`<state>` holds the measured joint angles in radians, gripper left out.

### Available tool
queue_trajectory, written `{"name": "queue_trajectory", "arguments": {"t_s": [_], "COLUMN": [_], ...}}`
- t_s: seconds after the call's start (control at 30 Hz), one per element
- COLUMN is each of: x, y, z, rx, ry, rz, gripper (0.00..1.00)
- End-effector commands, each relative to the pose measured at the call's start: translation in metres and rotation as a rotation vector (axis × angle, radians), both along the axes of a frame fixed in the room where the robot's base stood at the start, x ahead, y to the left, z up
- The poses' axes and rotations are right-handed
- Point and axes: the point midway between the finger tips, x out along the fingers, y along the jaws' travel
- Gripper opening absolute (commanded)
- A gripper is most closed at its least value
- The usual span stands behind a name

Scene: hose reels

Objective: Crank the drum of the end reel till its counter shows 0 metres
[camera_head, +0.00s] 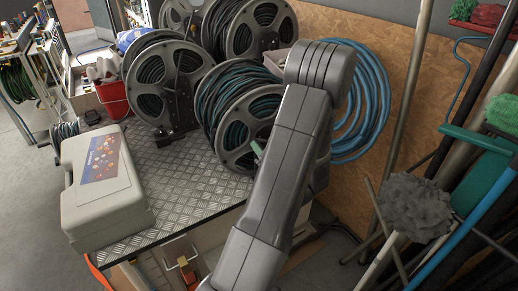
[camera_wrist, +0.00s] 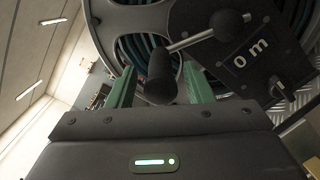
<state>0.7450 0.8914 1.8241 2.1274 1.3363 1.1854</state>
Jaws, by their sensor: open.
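The end reel (camera_head: 226,160) stands at the near right of the chequer-plate bench in the head view, wound with dark green hose. Its flange (camera_wrist: 130,17) fills the top of the wrist view. A dark plate on it carries the counter (camera_wrist: 250,53), which reads 0 m. A metal crank arm (camera_wrist: 190,40) runs to a black crank handle (camera_wrist: 160,75). My gripper (camera_wrist: 158,85) is open, with one green finger on each side of the handle and gaps visible. In the head view my arm hides most of the gripper; a bit of green shows beside the reel.
Several more reels (camera_head: 165,85) stand behind and left. A pale case (camera_head: 105,185) lies on the bench (camera_head: 185,190), with a red bucket (camera_head: 112,98) behind it. Blue hose (camera_head: 372,105) hangs on the board at right. Poles and brushes (camera_head: 415,205) crowd the right side.

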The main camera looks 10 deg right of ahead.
Motion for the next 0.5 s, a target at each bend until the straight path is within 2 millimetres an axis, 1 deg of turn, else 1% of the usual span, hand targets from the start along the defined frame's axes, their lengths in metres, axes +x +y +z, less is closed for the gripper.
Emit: {"name": "queue_trajectory", "arguments": {"t_s": [0.03, 0.1, 0.3, 0.4, 0.5], "x": [-0.011, -0.027, -0.068, -0.084, -0.096], "y": [-0.005, -0.008, -0.018, -0.021, -0.024], "z": [-0.003, -0.003, -0.002, -0.002, -0.001], "rx": [0.0, 0.0, 0.0, 0.001, 0.0], "ry": [0.001, 0.0, 0.0, 0.0, 0.0], "rz": [-0.006, -0.007, -0.007, -0.005, -0.004], "gripper": [0.47, 0.47, 0.47, 0.47, 0.47]}}
